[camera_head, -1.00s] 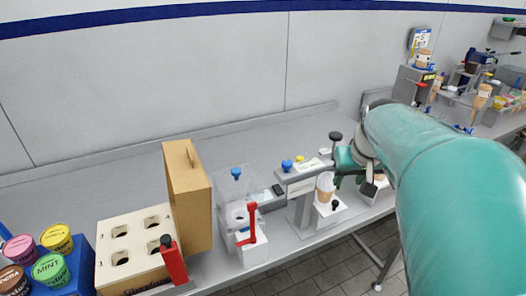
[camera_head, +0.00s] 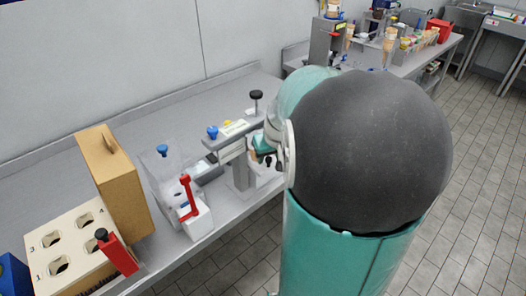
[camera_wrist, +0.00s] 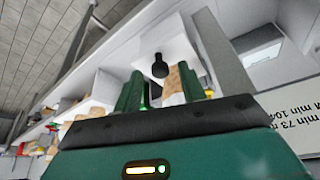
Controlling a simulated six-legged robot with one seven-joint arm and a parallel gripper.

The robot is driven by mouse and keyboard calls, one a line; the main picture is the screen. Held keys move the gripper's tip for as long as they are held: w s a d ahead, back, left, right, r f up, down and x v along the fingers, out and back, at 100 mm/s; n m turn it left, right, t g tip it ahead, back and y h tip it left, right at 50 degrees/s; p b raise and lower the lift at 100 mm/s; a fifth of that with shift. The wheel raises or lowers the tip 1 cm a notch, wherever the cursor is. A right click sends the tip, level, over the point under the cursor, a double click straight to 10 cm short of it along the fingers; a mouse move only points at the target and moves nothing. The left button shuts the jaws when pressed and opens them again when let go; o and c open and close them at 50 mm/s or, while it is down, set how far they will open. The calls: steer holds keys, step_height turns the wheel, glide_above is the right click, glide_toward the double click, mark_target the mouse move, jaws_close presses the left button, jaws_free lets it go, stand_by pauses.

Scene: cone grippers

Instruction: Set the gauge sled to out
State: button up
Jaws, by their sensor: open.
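The gauge (camera_head: 232,150) is a grey stand with a flat top arm, a blue knob and a white label, at the bench's front edge in the head view. In the wrist view a white block with a small black knob (camera_wrist: 159,67), likely the sled, lies just beyond my fingertips. A tan cone (camera_wrist: 174,84) shows behind the fingers. My gripper (camera_wrist: 161,88) is open, with green fingers either side of the knob's line; I see no contact. In the head view my gripper (camera_head: 264,146) is beside the gauge, mostly hidden by my arm. The sled's setting cannot be read.
Left of the gauge stand a clear box with a red lever (camera_head: 187,196), a tall brown box (camera_head: 117,180) and a cream block with holes (camera_head: 62,245). A black-topped post (camera_head: 256,98) rises behind the gauge. Tiled floor lies free at right.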

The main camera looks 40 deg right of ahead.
steer(key=shift+w+f, duration=0.1)
steer(key=shift+f, duration=0.05)
jaws_close()
steer(key=d, duration=1.2)
steer(key=shift+w+d, duration=0.15)
steer(key=shift+d, duration=0.1)
